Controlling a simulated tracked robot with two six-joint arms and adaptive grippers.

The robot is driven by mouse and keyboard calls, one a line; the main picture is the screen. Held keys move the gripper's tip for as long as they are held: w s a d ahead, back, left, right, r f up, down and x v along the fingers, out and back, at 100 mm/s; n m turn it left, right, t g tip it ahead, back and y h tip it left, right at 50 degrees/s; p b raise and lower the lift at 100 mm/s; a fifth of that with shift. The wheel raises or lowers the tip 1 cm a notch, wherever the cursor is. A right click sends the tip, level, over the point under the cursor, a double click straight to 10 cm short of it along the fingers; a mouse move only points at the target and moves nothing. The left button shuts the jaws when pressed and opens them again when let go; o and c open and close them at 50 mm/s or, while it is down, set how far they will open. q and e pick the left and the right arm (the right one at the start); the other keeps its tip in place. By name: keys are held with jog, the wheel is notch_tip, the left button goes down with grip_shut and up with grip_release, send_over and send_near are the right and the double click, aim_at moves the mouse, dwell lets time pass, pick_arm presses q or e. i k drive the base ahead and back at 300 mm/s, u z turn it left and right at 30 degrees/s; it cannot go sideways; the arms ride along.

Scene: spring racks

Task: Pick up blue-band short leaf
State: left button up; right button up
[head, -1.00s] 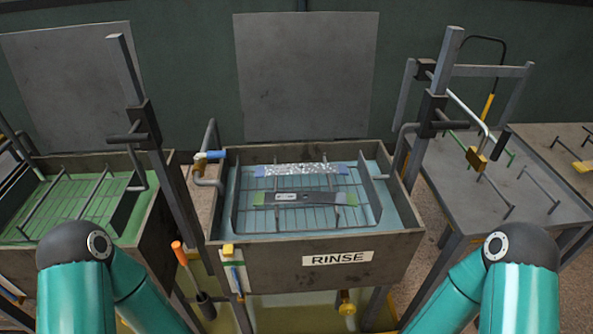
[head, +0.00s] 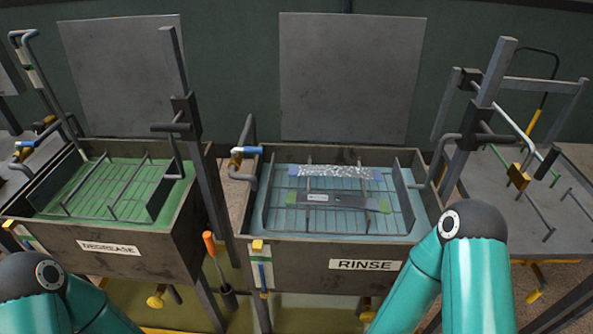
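A leaf with blue bands at its ends (head: 340,172) lies across the wire rack in the rinse tank (head: 315,252), toward the back. Its middle is covered in bright white and silvery speckles. A dark grey leaf with green ends and a small pale label (head: 352,201) lies in front of it, apart from it. Both leaves lie roughly left to right. Neither gripper is in view. Only upper parts of my arms show, at the lower left and lower right, well in front of the leaves.
A degrease tank (head: 70,245) with green liquid and an empty rack stands left. Upright posts (head: 203,170) flank the rinse tank. An orange-handled tool (head: 213,255) hangs between the tanks. A grey table with rods (head: 510,190) stands right.

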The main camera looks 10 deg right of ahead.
aim_at(295, 169)
jog(key=z, duration=0.15)
jog(key=i, duration=0.2)
jog(key=u, duration=2.3)
jog(key=k, duration=2.2)
jog(key=z, duration=0.85)
jog(key=i, duration=1)
jog(key=z, duration=0.1)
